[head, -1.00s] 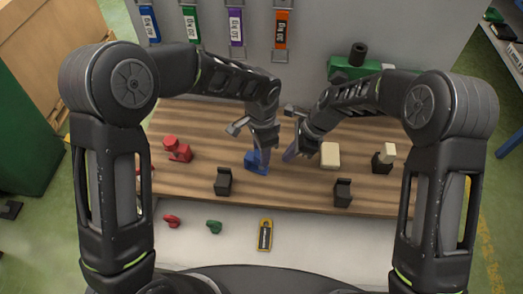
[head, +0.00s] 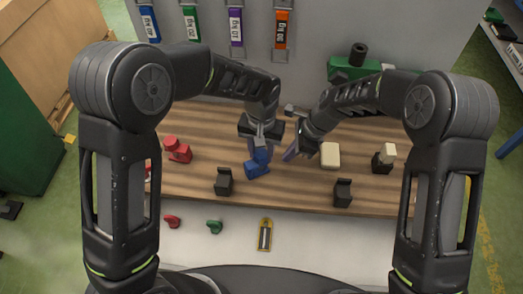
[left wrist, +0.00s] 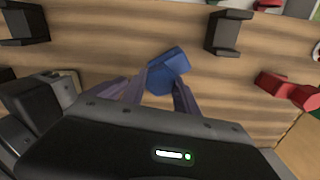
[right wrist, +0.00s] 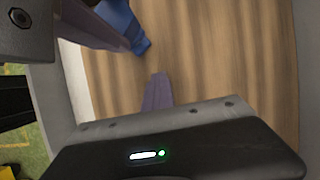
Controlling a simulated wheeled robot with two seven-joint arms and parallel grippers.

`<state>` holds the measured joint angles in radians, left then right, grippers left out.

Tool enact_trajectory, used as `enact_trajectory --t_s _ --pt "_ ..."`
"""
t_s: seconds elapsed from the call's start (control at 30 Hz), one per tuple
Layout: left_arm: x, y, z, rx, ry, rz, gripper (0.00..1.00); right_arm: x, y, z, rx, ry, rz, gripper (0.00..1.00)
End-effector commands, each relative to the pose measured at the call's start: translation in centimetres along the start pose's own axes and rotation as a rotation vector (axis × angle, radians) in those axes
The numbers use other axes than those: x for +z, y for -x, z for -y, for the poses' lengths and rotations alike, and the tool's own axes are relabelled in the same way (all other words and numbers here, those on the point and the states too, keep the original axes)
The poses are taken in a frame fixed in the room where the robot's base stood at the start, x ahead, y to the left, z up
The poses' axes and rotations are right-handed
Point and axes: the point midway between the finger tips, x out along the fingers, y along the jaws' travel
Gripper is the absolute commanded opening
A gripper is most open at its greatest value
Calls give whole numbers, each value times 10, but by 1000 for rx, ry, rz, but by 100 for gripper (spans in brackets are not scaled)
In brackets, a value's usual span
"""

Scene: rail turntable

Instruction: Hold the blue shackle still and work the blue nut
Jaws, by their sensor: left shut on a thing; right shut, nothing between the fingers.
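The blue shackle (head: 254,172) stands on the wooden bench board near its middle. My left gripper (head: 257,148) reaches down to it from behind and is shut on its far part. In the left wrist view the blue shackle (left wrist: 172,62) lies at the tips of the two purple fingers. I cannot tell the blue nut apart from the shackle body. My right gripper (head: 290,154) is shut and empty, just right of the blue shackle and apart from it. In the right wrist view its fingers (right wrist: 158,92) point at bare board, with part of the shackle (right wrist: 128,22) at the top.
A red shackle (head: 178,151) stands at left. Two dark holders (head: 224,181) (head: 343,192) stand along the front, and a cream block (head: 330,155) lies right of my right gripper. A dark block with a cream top (head: 383,160) is farther right. A yellow item (head: 265,234) lies in front.

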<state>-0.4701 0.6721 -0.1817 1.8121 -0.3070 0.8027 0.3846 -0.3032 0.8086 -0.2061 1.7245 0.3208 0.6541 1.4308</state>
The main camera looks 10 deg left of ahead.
Motion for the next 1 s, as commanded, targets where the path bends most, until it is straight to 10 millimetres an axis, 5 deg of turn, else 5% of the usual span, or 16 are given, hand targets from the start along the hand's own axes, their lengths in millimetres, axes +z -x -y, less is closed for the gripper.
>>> enact_trajectory --t_s 0.3,0.33,0.6,1.0 --pt "0 0 0 0 111 0 0 0 0 0 0 0 0 0" --pt "0 0 0 0 110 0 37 0 0 0 0 0 0 0" --pt "0 0 0 0 108 0 59 0 0 0 0 0 0 0" --pt "0 0 0 0 107 0 65 0 0 0 0 0 0 0"
